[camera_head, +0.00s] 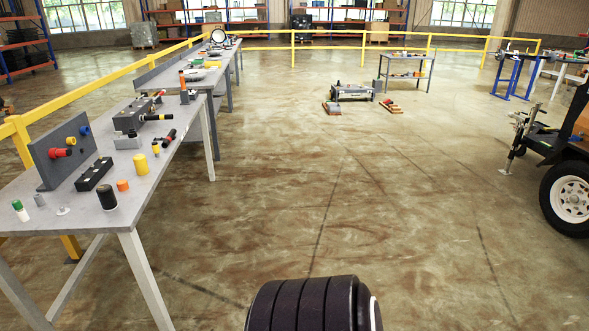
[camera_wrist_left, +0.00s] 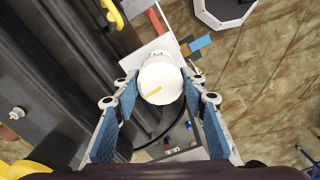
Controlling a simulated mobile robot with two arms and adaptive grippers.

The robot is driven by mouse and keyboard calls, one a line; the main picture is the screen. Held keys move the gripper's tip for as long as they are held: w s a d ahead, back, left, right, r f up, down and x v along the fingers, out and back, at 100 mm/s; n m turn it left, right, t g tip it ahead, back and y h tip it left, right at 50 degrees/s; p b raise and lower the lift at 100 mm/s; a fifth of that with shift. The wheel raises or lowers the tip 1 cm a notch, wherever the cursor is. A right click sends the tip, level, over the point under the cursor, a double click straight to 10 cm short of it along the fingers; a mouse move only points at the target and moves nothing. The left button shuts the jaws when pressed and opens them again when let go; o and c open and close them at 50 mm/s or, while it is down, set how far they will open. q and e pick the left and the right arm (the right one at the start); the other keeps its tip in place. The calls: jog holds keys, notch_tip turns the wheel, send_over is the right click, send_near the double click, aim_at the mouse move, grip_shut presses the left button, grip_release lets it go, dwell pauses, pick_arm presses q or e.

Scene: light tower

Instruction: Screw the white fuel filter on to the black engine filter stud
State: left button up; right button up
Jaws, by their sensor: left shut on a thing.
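The white fuel filter (camera_wrist_left: 160,76) is in the left wrist view, with its round white end facing the camera and a short yellow mark on it. My left gripper (camera_wrist_left: 159,89) has its blue-padded fingers on both sides of the filter and is shut on it. The filter's far end is hidden, so I cannot tell whether it touches anything. I cannot pick out the black engine filter stud in either view. My right gripper is not in view, and the head view shows neither gripper.
Dark machinery (camera_wrist_left: 50,75) fills the left of the wrist view, close to the gripper. The head view shows a grey workbench (camera_head: 168,196) with tools along the left, yellow railings (camera_head: 85,88), and a trailer wheel (camera_head: 570,198) at the right.

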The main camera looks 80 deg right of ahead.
pick_arm(q)
jog(key=shift+f+m, duration=0.15)
jog(key=shift+m, duration=0.15)
jog(key=m, duration=0.5)
jog(key=shift+s+f, duration=0.1)
jog(key=shift+f, duration=0.05)
jog(key=m, duration=0.5)
jog(key=shift+d+f, duration=0.1)
dwell(0.4)
jog(key=o, duration=1.5)
jog(key=shift+m, duration=0.4)
jog(key=shift+c, duration=0.2)
jog(key=shift+r, duration=0.2)
notch_tip(320, 180, up, 12)
